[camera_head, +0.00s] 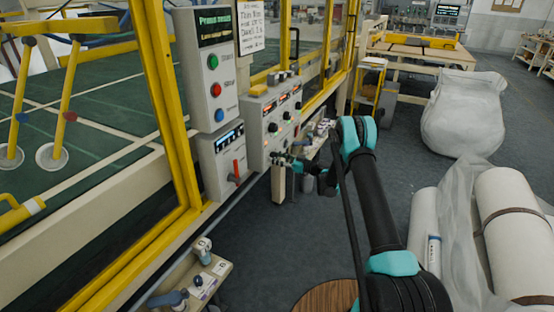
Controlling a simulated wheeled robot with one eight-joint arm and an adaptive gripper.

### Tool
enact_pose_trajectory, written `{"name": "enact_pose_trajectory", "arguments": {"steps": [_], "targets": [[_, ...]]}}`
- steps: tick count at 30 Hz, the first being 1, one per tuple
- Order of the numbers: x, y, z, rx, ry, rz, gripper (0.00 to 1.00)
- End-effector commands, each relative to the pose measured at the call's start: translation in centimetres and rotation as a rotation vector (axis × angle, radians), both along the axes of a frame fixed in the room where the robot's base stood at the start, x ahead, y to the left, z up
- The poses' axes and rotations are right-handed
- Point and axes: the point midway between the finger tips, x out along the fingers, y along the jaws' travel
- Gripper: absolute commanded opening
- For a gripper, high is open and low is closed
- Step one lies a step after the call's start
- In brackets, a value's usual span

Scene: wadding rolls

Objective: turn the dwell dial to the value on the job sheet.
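The job sheet (251,24) is a white paper with dark lettering, fixed upright above the control panel; its value is too small to read with certainty. The sloped, pale control panel (258,146) carries several black dials (273,127), lit red displays and small buttons. I cannot tell which dial is the dwell dial, nor read the pointers. My gripper (281,160) is at the lower front of this panel, close to its bottom row of controls. It is small and partly dark against the panel, so I cannot tell whether its fingers are open or touching a knob.
Yellow machine frame posts (165,110) run alongside. Wrapped wadding rolls (513,235) lie at right. Grey floor (260,255) is open below the panel.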

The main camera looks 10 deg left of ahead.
Motion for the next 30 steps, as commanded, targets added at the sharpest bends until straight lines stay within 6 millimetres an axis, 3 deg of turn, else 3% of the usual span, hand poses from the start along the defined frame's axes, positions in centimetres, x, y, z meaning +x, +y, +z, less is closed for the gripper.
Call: {"name": "enact_pose_trajectory", "arguments": {"steps": [1,8,20,30], "targets": [[0.0,-0.01,0.0,0.0,0.0,0.0,0.34],[-0.01,-0.02,0.0,0.0,0.0,0.0,0.07],[-0.04,-0.03,0.0,0.031,0.085,0.0,0.07],[-0.11,-0.03,0.01,0.124,0.342,0.0,0.07]]}}
